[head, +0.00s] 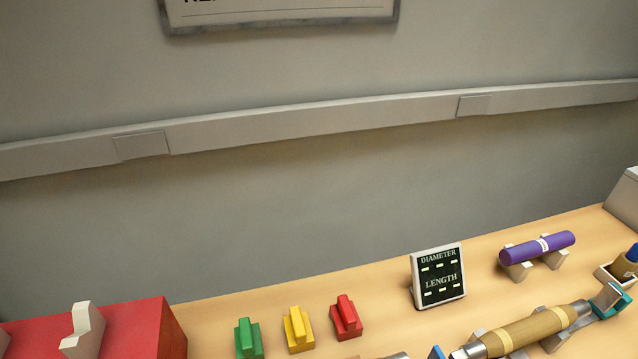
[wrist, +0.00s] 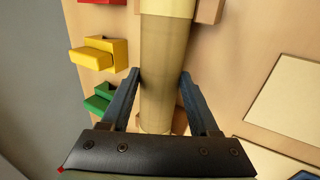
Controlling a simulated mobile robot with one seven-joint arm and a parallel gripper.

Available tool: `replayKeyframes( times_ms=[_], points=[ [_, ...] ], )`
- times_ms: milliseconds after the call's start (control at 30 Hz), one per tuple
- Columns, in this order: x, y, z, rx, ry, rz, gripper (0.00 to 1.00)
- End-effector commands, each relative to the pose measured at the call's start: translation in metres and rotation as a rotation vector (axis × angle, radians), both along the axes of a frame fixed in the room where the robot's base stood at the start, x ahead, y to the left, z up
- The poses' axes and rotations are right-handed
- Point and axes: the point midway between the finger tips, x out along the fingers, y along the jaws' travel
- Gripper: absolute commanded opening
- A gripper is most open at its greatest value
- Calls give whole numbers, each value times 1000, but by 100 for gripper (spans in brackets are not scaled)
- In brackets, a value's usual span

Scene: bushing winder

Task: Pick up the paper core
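In the wrist view a tan, smooth cylinder, which looks like the paper core (wrist: 163,75), lies lengthwise up the picture, with a paler section at its top. My gripper (wrist: 160,74) is over it, with its two dark blue fingers apart, one on each side of the cylinder. I cannot tell whether the fingertips touch it. The cylinder's lower end passes out of sight behind the gripper body. My gripper does not show in the head view.
Blocks in green (head: 248,339), yellow (head: 298,330) and red (head: 346,318) stand near a display (head: 438,276). A purple roll (head: 537,248) rests on supports. A tan roller with metal ends (head: 525,331) lies front right. A red box (head: 140,330) is at left.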

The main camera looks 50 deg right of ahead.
Motion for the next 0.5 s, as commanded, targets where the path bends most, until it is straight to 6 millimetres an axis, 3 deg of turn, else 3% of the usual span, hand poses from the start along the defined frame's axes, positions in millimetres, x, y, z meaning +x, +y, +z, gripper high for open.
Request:
replayKeyframes(
  times_ms=[33, 233, 500],
  points=[
    [0, 0, 0, 1, 1, 0, 37],
    [-1, 0, 0, 1, 2, 0, 1],
    [1, -1, 2, -3, -4, 0, 0]
  ],
)
